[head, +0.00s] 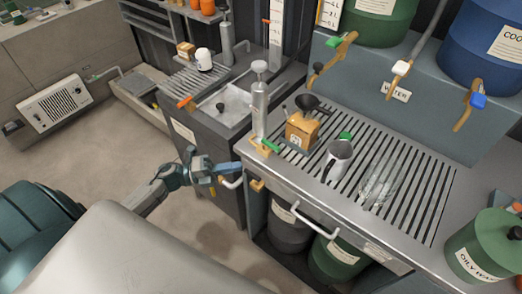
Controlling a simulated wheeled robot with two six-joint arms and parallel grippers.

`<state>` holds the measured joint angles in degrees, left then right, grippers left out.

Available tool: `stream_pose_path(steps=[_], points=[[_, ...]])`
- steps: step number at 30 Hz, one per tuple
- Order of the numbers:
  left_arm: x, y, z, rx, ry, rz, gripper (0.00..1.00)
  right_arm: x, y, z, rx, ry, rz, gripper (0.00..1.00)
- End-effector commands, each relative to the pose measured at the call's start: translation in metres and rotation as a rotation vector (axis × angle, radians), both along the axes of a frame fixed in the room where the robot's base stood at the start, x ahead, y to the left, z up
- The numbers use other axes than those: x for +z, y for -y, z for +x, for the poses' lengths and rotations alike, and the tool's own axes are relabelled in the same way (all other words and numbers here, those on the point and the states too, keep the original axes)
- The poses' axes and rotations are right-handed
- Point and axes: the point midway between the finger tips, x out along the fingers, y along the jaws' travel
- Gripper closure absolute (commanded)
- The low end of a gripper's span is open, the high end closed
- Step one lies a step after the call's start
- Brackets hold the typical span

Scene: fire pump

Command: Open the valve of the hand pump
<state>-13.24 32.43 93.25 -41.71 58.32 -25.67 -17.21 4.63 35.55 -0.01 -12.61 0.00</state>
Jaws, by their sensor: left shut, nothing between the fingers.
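The hand pump (260,105) is an upright grey cylinder with a pale knob on top. It stands at the left front corner of the slatted bench. At its foot is a brass fitting with a green lever (269,146), which looks like its valve; I cannot tell its setting. My left gripper (238,169) is shut and empty. It is in front of the bench corner, lower left of the green lever and apart from it. A pale curved handle (232,184) shows close by its tips. My right gripper is not in view.
Barrels with taps stand behind. A green oily-waste can (482,247) is at right. The floor at left is clear.

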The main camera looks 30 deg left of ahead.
Motion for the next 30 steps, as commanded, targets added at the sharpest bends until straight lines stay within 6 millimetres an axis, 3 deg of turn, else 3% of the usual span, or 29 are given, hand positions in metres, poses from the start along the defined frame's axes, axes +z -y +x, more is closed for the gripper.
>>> stream_pose_path(steps=[9, 18, 30], points=[[0.014, 0.051, 0.033, 0.002, 0.000, -0.005, 1.00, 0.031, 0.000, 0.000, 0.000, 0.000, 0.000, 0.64], [0.017, 0.056, 0.066, 0.002, -0.001, -0.001, 1.00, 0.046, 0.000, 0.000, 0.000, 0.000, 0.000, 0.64], [0.016, 0.057, 0.070, 0.001, -0.001, 0.000, 1.00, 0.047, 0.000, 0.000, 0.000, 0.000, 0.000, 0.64]])
